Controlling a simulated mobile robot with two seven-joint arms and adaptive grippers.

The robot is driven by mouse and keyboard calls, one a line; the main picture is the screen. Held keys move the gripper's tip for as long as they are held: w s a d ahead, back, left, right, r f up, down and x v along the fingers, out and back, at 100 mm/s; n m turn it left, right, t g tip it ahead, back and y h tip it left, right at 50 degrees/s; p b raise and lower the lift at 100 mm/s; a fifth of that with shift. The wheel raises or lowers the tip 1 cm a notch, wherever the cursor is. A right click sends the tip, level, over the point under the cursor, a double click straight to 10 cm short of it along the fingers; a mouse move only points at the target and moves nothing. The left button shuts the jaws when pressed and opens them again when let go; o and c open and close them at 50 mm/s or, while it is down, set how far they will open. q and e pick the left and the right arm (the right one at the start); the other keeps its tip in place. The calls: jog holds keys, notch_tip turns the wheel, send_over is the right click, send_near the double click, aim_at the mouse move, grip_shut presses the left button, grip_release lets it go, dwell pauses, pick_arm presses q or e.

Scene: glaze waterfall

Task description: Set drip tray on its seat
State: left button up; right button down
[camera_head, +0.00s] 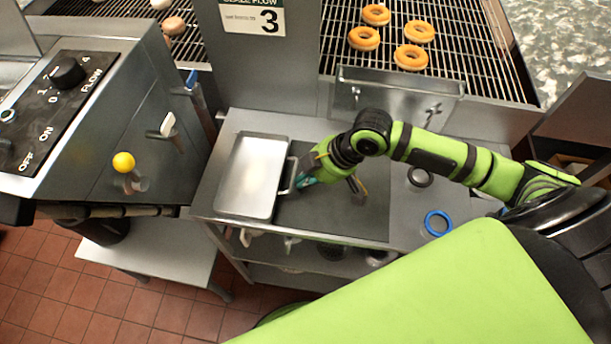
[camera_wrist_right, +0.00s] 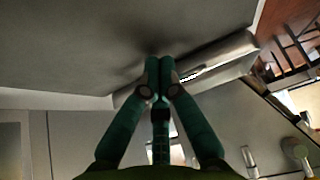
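The drip tray (camera_head: 250,178) is a shallow, rectangular silver pan with a bar handle on its right side. It lies flat on the left part of the grey work table in the head view. My right gripper (camera_head: 300,182) is at that handle, its teal fingers reaching it from the right. In the right wrist view the fingertips (camera_wrist_right: 158,68) are drawn together at a shiny metal bar, which they seem to pinch; the contact itself is mostly hidden. The tray's seat cannot be clearly made out. My left gripper is not in view.
A dark mat (camera_head: 335,215) covers the table beside the tray. A blue ring (camera_head: 438,222) and a dark ring (camera_head: 420,177) lie farther right. Behind stands a wire rack (camera_head: 455,60) with several doughnuts. A control panel (camera_head: 50,110) and yellow knob (camera_head: 123,162) are at left.

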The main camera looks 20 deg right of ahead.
aim_at(282, 184)
jog(key=shift+w+a+r, duration=0.1)
jog(key=shift+a, duration=0.05)
jog(key=w+a+p, duration=0.1)
jog(key=a, duration=0.1)
jog(key=w+a+p, duration=0.1)
jog(key=a, duration=0.1)
jog(key=shift+w+p, duration=0.3)
jog(key=shift+p, duration=0.05)
jog(key=shift+w+a, duration=0.1)
jog(key=shift+a, duration=0.05)
